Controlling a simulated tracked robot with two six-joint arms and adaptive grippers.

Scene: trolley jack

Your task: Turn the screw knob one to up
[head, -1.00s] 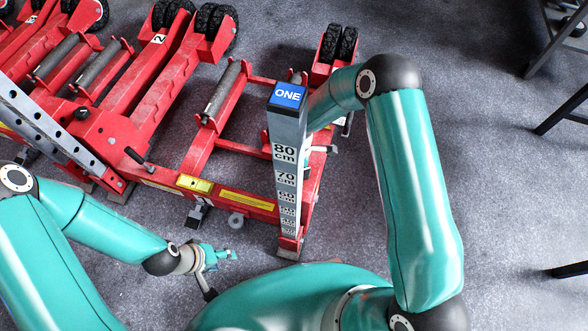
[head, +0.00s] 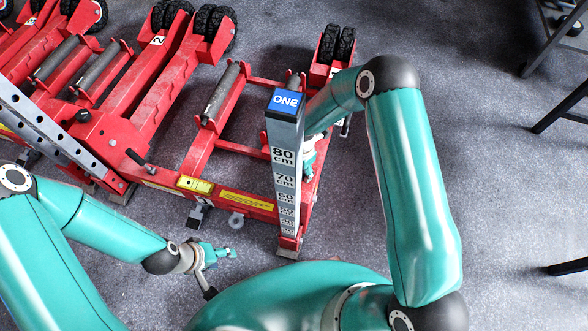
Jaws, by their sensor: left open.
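A grey post marked ONE (head: 287,135), with a centimetre scale on its front, stands at the near right end of the red trolley jack (head: 200,150). I cannot make out screw knob one for certain; the area behind the post is partly hidden. My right gripper (head: 309,152) is just right of and behind the post, mostly hidden by it and my own arm. Its fingers cannot be read, nor whether it touches anything. My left gripper (head: 219,258) is open, low and left of the post's foot, in front of the jack's front beam, with nothing seen in it.
Another red jack part with a perforated grey bar (head: 45,130) stands left. Dark stand legs (head: 560,108) are at the right edge. Grey floor (head: 500,200) on the right is clear.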

